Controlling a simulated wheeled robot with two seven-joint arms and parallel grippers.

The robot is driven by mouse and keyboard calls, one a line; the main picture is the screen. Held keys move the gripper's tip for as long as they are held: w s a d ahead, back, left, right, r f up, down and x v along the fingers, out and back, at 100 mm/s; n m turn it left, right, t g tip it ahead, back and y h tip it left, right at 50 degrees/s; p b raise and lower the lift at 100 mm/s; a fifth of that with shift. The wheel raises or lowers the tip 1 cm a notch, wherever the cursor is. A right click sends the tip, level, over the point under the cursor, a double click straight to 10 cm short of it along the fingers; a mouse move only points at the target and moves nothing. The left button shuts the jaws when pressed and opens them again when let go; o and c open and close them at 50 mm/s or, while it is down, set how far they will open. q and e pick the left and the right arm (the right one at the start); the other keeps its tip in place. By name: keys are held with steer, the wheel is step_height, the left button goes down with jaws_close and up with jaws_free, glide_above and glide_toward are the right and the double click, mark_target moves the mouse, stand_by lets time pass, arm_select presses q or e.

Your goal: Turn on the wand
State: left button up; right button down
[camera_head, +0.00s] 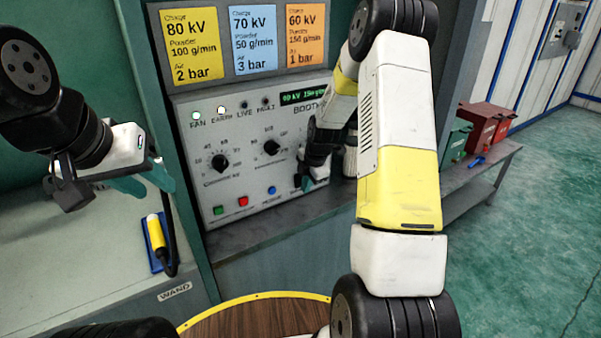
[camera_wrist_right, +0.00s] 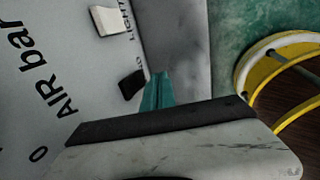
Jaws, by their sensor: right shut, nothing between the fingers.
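The grey booth control panel (camera_head: 250,150) carries knobs, buttons and lamps. The wand (camera_head: 156,237) is yellow with a pale tip and lies on a blue holder on the left bench, above a WAND label. My right gripper (camera_head: 304,184) is at the panel's lower right, partly hidden by my arm. In the right wrist view its teal fingertips (camera_wrist_right: 157,92) are shut and empty, close beside a black rocker switch (camera_wrist_right: 131,84); I cannot tell whether they touch it. The switch's label is not readable. My left gripper (camera_head: 150,182) hangs open and empty above the wand.
A white rocker switch (camera_wrist_right: 110,20) is near the black one. Green (camera_head: 218,210) and red (camera_head: 243,201) buttons and a blue button (camera_head: 271,190) line the panel's bottom. A black hose rises from the wand. A red box (camera_head: 487,118) stands on the right bench.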

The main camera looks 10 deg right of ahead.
steer(key=shift+w+a+f, duration=0.1)
steer(key=shift+w+a, duration=0.2)
steer(key=shift+w, duration=0.55)
steer(key=shift+w+a+f, duration=0.1)
steer(key=shift+w+f, duration=0.05)
steer(key=shift+w, duration=0.1)
steer(key=shift+r, duration=0.85)
